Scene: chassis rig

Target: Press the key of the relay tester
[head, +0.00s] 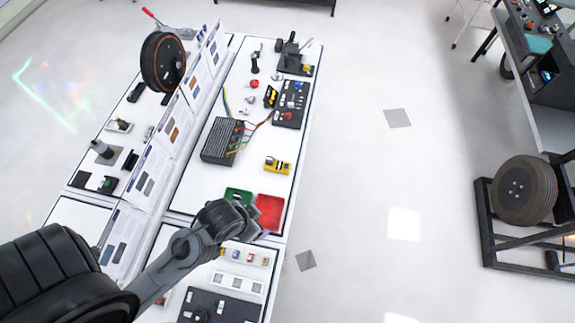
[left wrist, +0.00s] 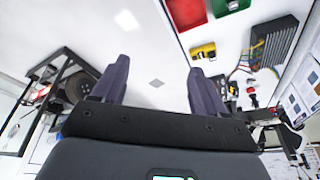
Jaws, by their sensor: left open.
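A small yellow device with a dark part (head: 277,165), which I take for the relay tester, lies on the white bench, up and right of my left gripper. It also shows in the left wrist view (left wrist: 203,50), beyond the fingers and a little right of centre. Its key is too small to make out. My left gripper (head: 262,234) is over the bench by the red bin, apart from the yellow device. In the left wrist view its two fingers (left wrist: 157,82) stand wide apart with nothing between them. My right gripper is in neither view.
A red bin (head: 269,212) and a green bin (head: 238,196) lie between my gripper and the yellow device. A dark ribbed block (head: 219,140) with coloured wires stands behind, left of it. Upright panels (head: 172,132) divide the bench. White bench is clear around the device.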

